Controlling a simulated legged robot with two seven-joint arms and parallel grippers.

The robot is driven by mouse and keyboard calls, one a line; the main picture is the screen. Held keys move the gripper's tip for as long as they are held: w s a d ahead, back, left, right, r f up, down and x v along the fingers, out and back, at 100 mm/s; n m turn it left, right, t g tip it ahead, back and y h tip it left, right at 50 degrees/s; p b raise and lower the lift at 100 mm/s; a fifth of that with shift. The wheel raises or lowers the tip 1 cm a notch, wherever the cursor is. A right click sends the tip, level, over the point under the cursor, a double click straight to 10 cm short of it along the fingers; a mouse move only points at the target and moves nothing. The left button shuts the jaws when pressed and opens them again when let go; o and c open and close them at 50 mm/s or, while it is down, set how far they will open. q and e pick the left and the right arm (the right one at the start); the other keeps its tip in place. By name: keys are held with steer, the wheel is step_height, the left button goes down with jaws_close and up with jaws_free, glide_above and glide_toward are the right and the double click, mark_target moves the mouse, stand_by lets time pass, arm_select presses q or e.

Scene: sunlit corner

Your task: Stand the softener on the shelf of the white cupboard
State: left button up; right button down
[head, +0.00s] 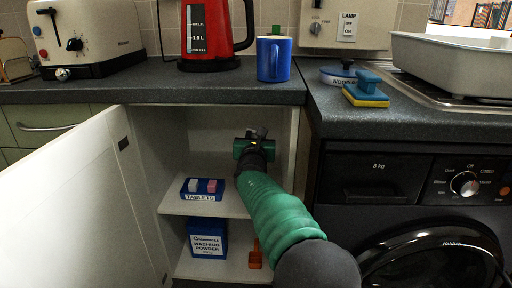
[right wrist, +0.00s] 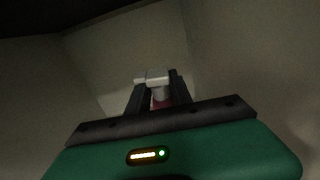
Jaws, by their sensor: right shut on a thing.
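The white cupboard stands open, its door (head: 80,205) swung out to the left. Its shelf (head: 174,204) shows inside, with a blue tablets box on its left part. My right gripper (head: 258,133) is inside the cupboard, above the right part of the shelf. In the right wrist view, my right gripper (right wrist: 158,90) is shut on the softener (right wrist: 158,78), whose white top and a bit of reddish body show between the fingers. Its base is hidden, so I cannot tell whether it touches the shelf. In the head view my gripper and arm hide it. My left gripper is out of view.
The tablets box (head: 202,190) has a white and a pink block on top. Below stand a washing powder box (head: 207,238) and an orange object (head: 255,256). The worktop (head: 160,92) above holds a blue mug (head: 273,59). A washing machine (head: 410,185) stands right.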

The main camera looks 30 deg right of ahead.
steer(key=shift+w+d+r, duration=0.1)
steer(key=shift+w, duration=0.05)
steer(key=shift+w+f+b, duration=0.1)
steer(key=shift+f+b, duration=0.25)
steer(key=shift+b, duration=0.05)
step_height(320, 180, down, 3)
steer(key=shift+r+b, duration=0.1)
steer(key=shift+b, duration=1.15)
steer(key=c, duration=1.1)
jaws_free()
steer(key=shift+c, duration=0.2)
steer(key=p+v, duration=0.3)
steer(key=v, duration=0.9)
steer(key=shift+p, duration=0.35)
